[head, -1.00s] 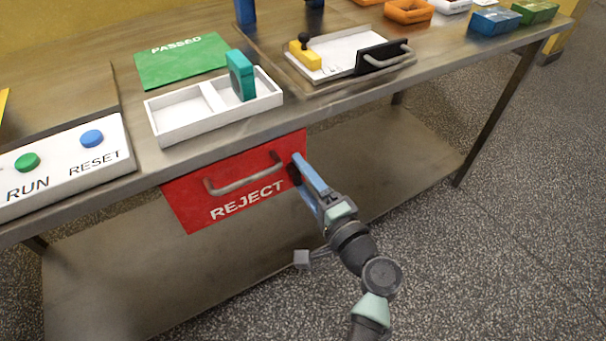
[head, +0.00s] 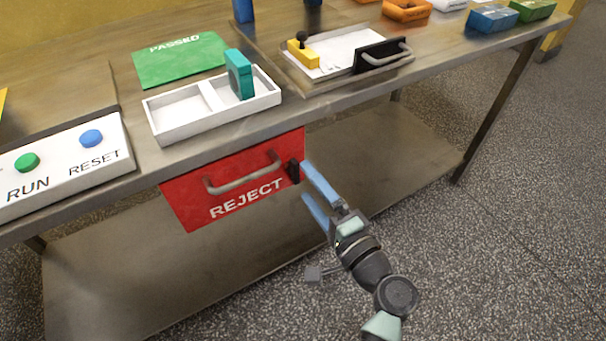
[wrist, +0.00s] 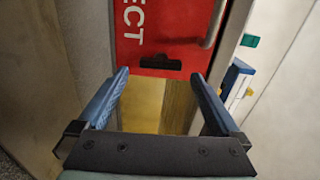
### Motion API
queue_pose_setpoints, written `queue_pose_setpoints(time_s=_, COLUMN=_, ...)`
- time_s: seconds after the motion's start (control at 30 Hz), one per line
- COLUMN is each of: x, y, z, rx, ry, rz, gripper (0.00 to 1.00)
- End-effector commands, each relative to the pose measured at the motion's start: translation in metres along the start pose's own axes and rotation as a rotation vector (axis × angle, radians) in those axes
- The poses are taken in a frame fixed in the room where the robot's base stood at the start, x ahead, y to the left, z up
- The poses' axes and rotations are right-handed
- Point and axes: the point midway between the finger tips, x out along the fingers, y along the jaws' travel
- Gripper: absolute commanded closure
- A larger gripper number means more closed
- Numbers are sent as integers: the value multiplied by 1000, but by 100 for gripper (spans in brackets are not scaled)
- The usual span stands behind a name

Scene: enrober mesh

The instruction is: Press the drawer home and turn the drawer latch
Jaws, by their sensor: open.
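The red REJECT drawer front (head: 238,200) sits close under the tabletop edge, with no clear gap showing; its grey bar handle (head: 243,183) is on its face. The small black latch (head: 294,171) is at the drawer's right end and looks upright in the head view. In the wrist view the latch (wrist: 147,62) lies crosswise on the red face (wrist: 150,20), ahead of and between the fingers. My gripper (head: 306,182) is open and empty, its blue fingertips just right of the latch, apart from it. The wrist view shows both fingers (wrist: 160,75) spread.
Above the drawer stands a white divided tray (head: 180,131) with a teal block (head: 239,75). A panel with RUN and RESET buttons (head: 70,160) is at left. A lower shelf (head: 150,270) lies below; the floor at right is clear.

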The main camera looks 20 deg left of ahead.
Motion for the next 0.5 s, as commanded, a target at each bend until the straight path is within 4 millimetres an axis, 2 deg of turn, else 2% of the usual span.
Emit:
queue_pose_setpoints(time_s=0.03, x=-14, y=-1, z=-1, rx=2, ry=6, rz=0, gripper=0)
queue_pose_setpoints(time_s=0.23, x=-58, y=-1, z=-1, rx=0, ry=6, rz=0, gripper=0)
queue_pose_setpoints(time_s=0.4, x=-83, y=-1, z=-1, rx=0, ry=3, rz=0, gripper=0)
queue_pose_setpoints(time_s=0.5, x=-90, y=-1, z=0, rx=-1, ry=1, rz=-1, gripper=0)
